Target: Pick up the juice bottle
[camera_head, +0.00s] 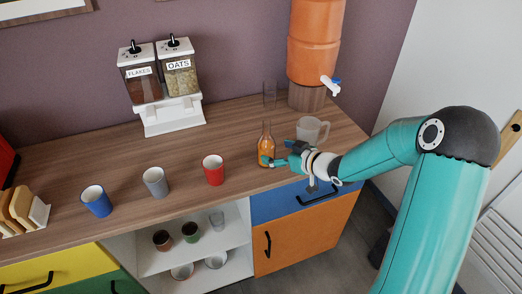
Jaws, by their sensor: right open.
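The juice bottle (266,146) is a small clear bottle with orange contents and a narrow neck. It stands upright on the wooden counter (118,184), near the front edge and right of the red cup. My right gripper (272,156) is at the bottle's right side with its fingers open. One finger overlaps the lower part of the bottle in the picture. I cannot tell whether it touches. My left gripper is not in view.
A red cup (213,170), a grey cup (155,181) and a blue cup (96,201) stand left of the bottle. A clear mug (311,130) is close behind my right gripper. An orange dispenser (314,45) and a cereal dispenser (172,115) stand further back.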

